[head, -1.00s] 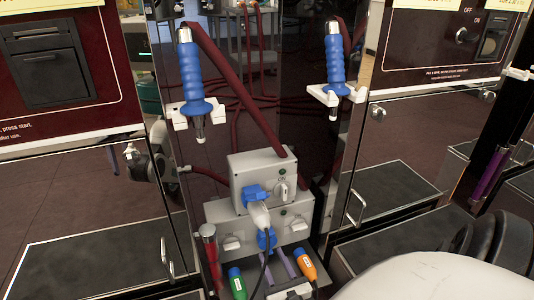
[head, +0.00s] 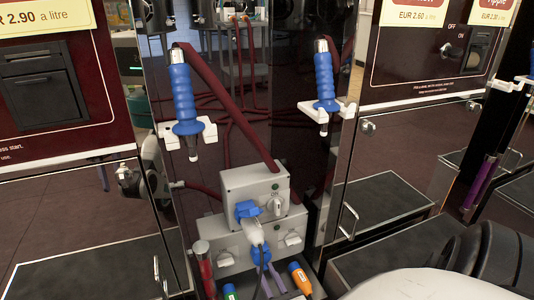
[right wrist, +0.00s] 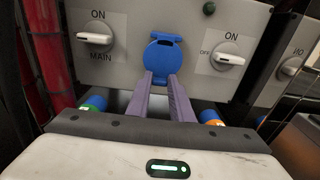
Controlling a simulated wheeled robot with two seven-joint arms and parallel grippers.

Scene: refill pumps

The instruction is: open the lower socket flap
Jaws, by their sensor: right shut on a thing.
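The lower socket flap (right wrist: 164,62) is a blue round lid with a hinge at its top, on the grey lower box (right wrist: 120,75) between two switches. It also shows in the head view (head: 261,256), just below the blue plug and white connector. My right gripper (right wrist: 159,84) has purple fingers and is shut on the flap's lower edge. In the head view its fingers (head: 269,283) come up from below. I cannot tell how far the flap is tilted. My left gripper is not in view.
An orange connector (head: 300,277) and a green one (head: 230,292) stand below. Blue nozzles (head: 184,95) hang in white holders above.

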